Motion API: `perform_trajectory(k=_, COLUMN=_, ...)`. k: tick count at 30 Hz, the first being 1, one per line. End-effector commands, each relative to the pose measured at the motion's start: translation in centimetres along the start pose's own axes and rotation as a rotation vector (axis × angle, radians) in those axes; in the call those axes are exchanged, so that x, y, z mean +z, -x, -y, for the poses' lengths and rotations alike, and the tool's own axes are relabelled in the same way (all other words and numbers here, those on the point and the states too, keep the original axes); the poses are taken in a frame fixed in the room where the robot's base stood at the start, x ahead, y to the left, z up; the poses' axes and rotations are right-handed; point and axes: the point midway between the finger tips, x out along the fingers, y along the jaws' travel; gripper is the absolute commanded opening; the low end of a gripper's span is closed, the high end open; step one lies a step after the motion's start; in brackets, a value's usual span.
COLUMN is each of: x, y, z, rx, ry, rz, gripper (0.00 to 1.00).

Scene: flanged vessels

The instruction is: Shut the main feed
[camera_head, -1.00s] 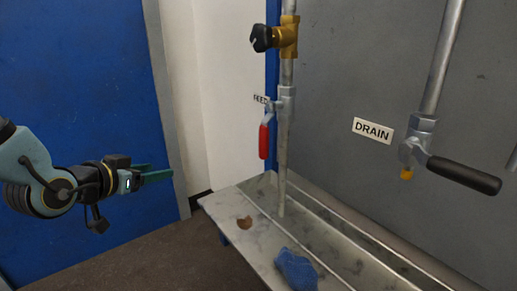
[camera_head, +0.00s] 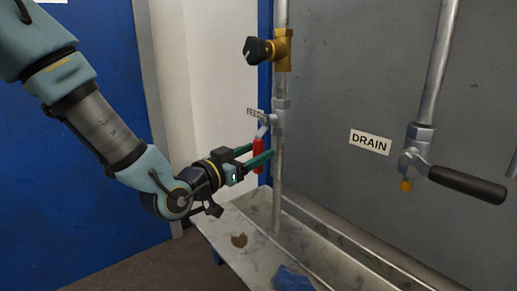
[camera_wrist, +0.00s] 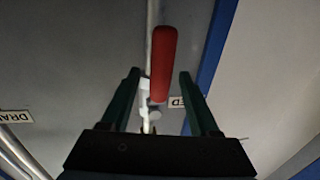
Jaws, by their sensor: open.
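In the wrist view the red lever (camera_wrist: 163,62) stands between the two open fingers (camera_wrist: 158,75), with a gap on each side.
A black-knobbed brass valve (camera_head: 270,50) sits above on the same pipe. To the right are the DRAIN sign (camera_head: 370,141) and a drain valve with a black lever (camera_head: 467,184).

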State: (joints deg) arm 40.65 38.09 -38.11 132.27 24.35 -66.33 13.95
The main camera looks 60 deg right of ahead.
Motion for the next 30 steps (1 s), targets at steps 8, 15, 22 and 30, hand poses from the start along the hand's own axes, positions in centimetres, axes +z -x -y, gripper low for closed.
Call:
perform_trajectory(k=8, x=0.01, y=-1.4, z=0.01, rx=-0.001, ry=0.0, rz=0.0, gripper=0.62)
perform_trajectory(k=15, x=0.02, y=-1.37, z=0.02, rx=-0.001, ry=0.0, rz=0.001, gripper=0.56)
perform_trajectory(k=22, x=0.02, y=-1.36, z=0.03, rx=-0.001, ry=-0.001, rz=0.001, gripper=0.3)
perform_trajectory(k=30, x=0.02, y=-1.35, z=0.02, rx=-0.001, ry=0.0, rz=0.001, gripper=0.0)
